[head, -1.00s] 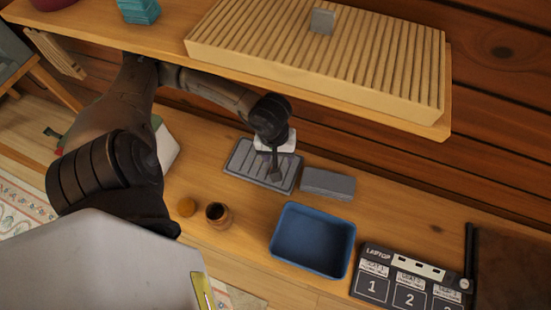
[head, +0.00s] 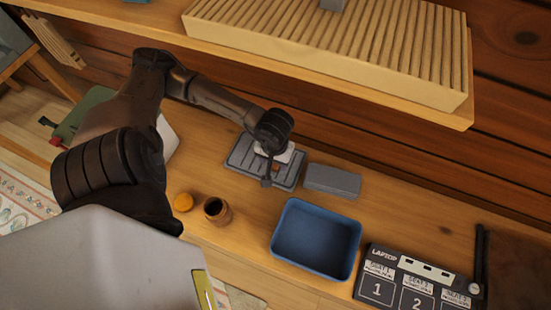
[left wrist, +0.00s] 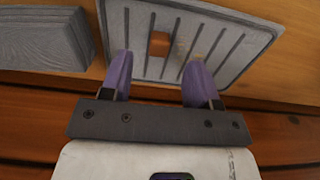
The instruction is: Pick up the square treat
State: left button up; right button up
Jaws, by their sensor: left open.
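A small brown-orange square piece, which looks like the square treat (left wrist: 159,44), lies on a grey grooved tray (left wrist: 262,30) in the left wrist view. A paler tan bit (left wrist: 198,42) shows to its right. In the head view the tray (head: 235,158) lies on the wooden bench, and a small orange patch shows beside my fingers. My left gripper (left wrist: 160,76) is open and empty, its purple fingers pointing at the tray on either side of the square piece's line. In the head view my left gripper (head: 267,181) covers part of the tray. My right gripper is not in view.
A grey block (head: 332,181) lies right of the tray. A blue bin (head: 274,237), a small brown pot (head: 217,211), an orange round item (head: 183,202) and a numbered panel (head: 398,287) stand nearer. A wooden shelf (head: 462,113) overhangs behind.

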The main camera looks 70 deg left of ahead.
aim_at(274, 168)
pick_arm(q)
jog(key=shift+s+d+f+b, duration=0.15)
jog(key=shift+f+b, duration=1.55)
jog(key=shift+f, duration=1)
jog(key=shift+r, duration=0.1)
jog(key=shift+c, duration=0.6)
jog(key=c, duration=0.9)
